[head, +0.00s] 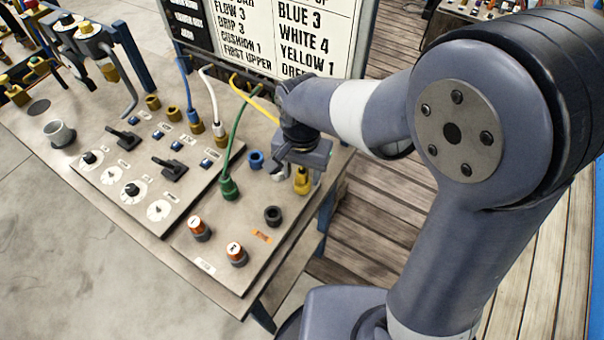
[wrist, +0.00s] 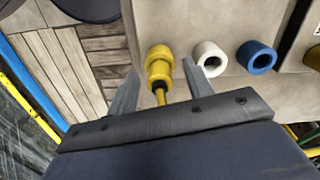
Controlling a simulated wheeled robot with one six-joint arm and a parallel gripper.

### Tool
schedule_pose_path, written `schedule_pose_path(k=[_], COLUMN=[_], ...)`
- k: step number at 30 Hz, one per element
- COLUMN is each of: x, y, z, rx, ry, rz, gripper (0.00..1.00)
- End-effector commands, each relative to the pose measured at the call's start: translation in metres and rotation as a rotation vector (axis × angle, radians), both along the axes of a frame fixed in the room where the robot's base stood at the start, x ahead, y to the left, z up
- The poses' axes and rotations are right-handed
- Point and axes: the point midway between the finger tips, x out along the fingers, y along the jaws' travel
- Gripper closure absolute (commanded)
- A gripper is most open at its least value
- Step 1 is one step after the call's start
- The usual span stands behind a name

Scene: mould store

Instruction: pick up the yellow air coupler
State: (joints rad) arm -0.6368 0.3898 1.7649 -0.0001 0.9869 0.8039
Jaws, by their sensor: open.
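The yellow air coupler (head: 302,184) stands on the panel near its right edge, under my gripper (head: 300,172). In the wrist view, the coupler (wrist: 158,66) lies between the two fingers of my open gripper (wrist: 159,70), with a visible gap on each side. A yellow hose (wrist: 160,97) runs from the coupler back under the gripper body. The same yellow hose (head: 252,95) arcs behind the gripper in the head view. The gripper hides the coupler's upper part there.
A white ring port (wrist: 209,59) sits close beside the right finger, with a blue ring port (wrist: 257,57) beyond it. A lettered sign (head: 290,35) rises behind.

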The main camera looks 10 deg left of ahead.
Motion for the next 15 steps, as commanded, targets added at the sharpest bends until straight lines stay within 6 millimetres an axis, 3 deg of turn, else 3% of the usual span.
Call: schedule_pose_path(k=[4,15], x=[0.0001,0.0001], y=[-0.0001,-0.0001], z=[0.0002,0.0003], rx=[0.0,0.0], ry=[0.0,0.0], rz=[0.0,0.0], gripper=[0.51,0.82])
